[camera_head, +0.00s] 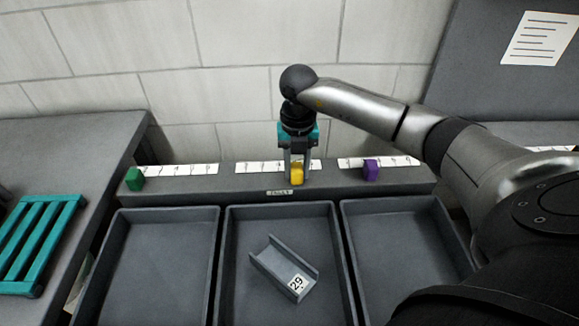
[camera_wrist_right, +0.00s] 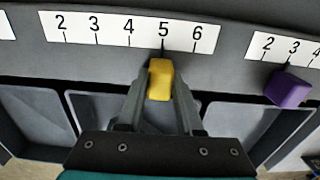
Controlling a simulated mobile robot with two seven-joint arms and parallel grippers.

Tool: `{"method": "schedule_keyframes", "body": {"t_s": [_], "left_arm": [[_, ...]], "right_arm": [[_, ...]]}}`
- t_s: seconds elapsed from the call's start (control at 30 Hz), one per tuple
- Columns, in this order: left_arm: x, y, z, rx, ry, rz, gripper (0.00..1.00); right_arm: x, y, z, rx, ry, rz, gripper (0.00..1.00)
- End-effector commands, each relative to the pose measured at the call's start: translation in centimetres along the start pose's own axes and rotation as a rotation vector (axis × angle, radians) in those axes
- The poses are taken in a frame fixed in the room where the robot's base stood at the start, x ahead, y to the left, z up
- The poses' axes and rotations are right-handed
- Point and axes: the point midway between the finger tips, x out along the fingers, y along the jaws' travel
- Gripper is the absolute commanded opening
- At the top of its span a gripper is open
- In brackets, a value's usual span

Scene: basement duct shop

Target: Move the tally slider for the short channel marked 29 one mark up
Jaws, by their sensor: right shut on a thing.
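The yellow tally slider (camera_head: 297,173) sits on the tally rail behind the middle tray. In the right wrist view the yellow slider (camera_wrist_right: 160,80) stands at the mark 5 of a printed scale (camera_wrist_right: 130,32) running from 2 to 6. My right gripper (camera_head: 297,160) points down at the rail and is shut on the yellow slider, a finger on each side. The short channel marked 29 (camera_head: 284,268) lies angled in the middle tray (camera_head: 235,285), its number label facing up. My left gripper is in neither view.
A green slider (camera_head: 134,179) sits at the rail's left and a purple slider (camera_head: 371,170) at its right, each with its own scale. Left (camera_head: 150,265) and right (camera_head: 400,245) trays look empty. A teal slatted rack (camera_head: 35,245) lies on the left bench.

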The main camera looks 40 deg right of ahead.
Motion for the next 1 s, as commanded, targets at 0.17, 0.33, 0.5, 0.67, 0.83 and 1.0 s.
{"method": "schedule_keyframes", "body": {"t_s": [0.17,0.33,0.5,0.67,0.83,1.0], "left_arm": [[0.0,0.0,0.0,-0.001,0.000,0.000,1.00],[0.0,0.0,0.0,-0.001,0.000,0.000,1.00],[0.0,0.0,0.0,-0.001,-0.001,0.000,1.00],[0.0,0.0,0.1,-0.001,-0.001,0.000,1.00],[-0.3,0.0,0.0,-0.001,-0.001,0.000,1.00],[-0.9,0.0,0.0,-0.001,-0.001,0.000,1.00]], "right_arm": [[-0.1,0.0,0.1,0.001,-0.002,0.001,0.36],[-0.1,0.0,0.1,0.001,-0.002,0.000,0.55],[-0.1,0.1,0.0,0.001,-0.001,0.000,0.65],[-0.1,0.1,0.0,0.000,-0.001,0.000,0.65],[-1.5,0.1,0.1,0.001,-0.004,0.002,0.65],[-5.1,0.1,0.2,0.000,-0.007,0.003,0.65]]}}
